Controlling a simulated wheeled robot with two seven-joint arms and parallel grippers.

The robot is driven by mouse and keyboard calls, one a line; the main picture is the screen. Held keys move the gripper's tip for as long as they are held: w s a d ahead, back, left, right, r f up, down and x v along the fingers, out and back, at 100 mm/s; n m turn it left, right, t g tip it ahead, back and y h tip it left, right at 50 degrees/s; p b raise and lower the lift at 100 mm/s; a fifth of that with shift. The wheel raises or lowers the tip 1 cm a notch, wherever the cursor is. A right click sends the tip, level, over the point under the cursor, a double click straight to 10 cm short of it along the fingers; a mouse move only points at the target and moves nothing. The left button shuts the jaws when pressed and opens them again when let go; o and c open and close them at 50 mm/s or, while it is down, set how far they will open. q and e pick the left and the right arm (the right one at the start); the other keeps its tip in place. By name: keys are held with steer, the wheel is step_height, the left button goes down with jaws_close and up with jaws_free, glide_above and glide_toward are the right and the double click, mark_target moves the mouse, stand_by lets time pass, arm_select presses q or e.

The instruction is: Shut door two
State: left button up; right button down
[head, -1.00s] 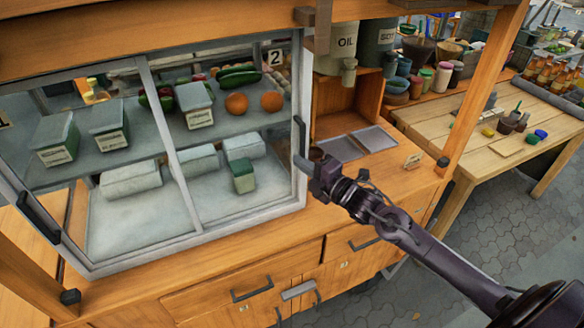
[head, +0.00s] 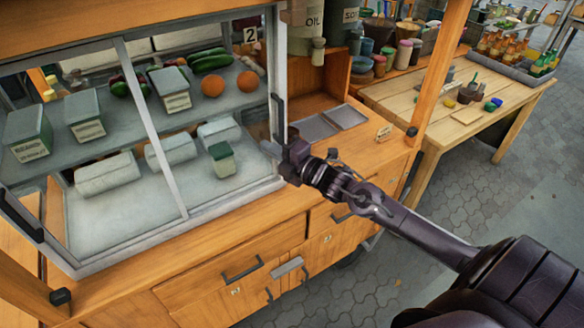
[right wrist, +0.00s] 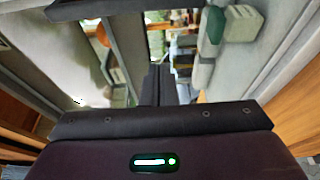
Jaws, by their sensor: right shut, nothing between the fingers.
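A plate with the number 2 (head: 250,34) shows at the upper right of the glass display cabinet. A grey-framed glass pane (head: 185,190) fronts the cabinet's right half, with a dark upright handle (head: 278,122) at its right edge. I cannot tell whether this pane stands fully closed. My right gripper (head: 277,150) is shut and empty at the lower part of that right edge, just below the handle; contact is unclear. In the right wrist view its dark fingers (right wrist: 159,85) are together, with grey frame surfaces on both sides. My left gripper is out of view.
Green-lidded boxes, white rolls, oranges (head: 247,81) and cucumbers sit on the cabinet shelves. The wooden counter (head: 370,155) with metal trays lies right of the gripper. Drawers with dark handles (head: 243,269) are below. A wooden table (head: 430,105) stands farther right.

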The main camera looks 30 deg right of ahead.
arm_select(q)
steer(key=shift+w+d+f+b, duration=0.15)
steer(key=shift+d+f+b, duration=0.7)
arm_select(e)
steer(key=d+v, duration=0.1)
steer(key=v, duration=0.7)
steer(key=shift+d+f, duration=0.2)
steer(key=shift+f, duration=0.1)
